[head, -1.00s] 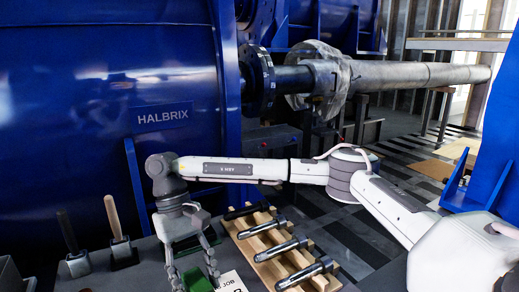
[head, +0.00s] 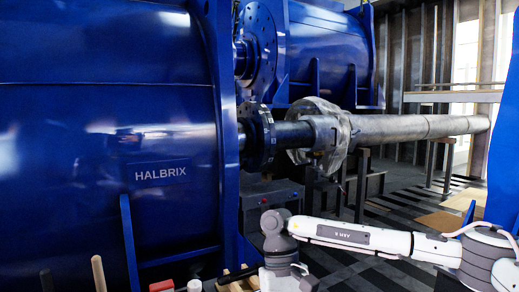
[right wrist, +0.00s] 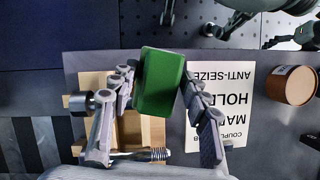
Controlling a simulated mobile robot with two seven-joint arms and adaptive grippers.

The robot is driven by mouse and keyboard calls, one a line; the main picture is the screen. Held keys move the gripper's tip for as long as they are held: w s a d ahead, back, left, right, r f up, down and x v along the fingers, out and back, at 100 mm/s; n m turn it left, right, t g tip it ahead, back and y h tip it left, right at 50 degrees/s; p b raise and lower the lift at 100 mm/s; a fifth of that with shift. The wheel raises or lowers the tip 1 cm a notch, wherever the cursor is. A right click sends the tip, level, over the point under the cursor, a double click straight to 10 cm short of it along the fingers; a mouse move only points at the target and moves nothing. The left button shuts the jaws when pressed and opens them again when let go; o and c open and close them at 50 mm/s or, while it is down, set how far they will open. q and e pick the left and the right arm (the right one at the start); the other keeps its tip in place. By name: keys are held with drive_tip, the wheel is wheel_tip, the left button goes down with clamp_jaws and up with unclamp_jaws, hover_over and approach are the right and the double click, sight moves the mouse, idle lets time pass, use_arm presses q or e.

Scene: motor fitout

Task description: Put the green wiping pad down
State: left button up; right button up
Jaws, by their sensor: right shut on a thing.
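The green wiping pad (right wrist: 160,82) is in the right wrist view, a green block between the two fingers of my right gripper (right wrist: 158,90). The fingers are shut on its sides. The pad appears over the bench, overlapping the wooden rack and beside the printed card; its height is unclear. In the head view my right gripper (head: 286,281) is cut off at the bottom edge and the pad is out of sight. Grey jointed parts at the top right of the right wrist view may be my left gripper, but their opening is unclear.
The wooden rack (right wrist: 152,130) holds dark metal pins. A white card (right wrist: 255,110) with print lies beside it. A brown round container (right wrist: 290,85) stands at the right. In the head view, a blue machine (head: 110,130) and a grey shaft (head: 400,129) stand behind the bench.

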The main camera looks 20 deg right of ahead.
use_arm(q)
drive_tip(key=shift+w+a+r, duration=0.1)
drive_tip(key=shift+w+r, duration=0.2)
drive_tip(key=shift+w, duration=0.05)
idle(0.4)
use_arm(e)
drive_tip(key=shift+a, duration=0.1)
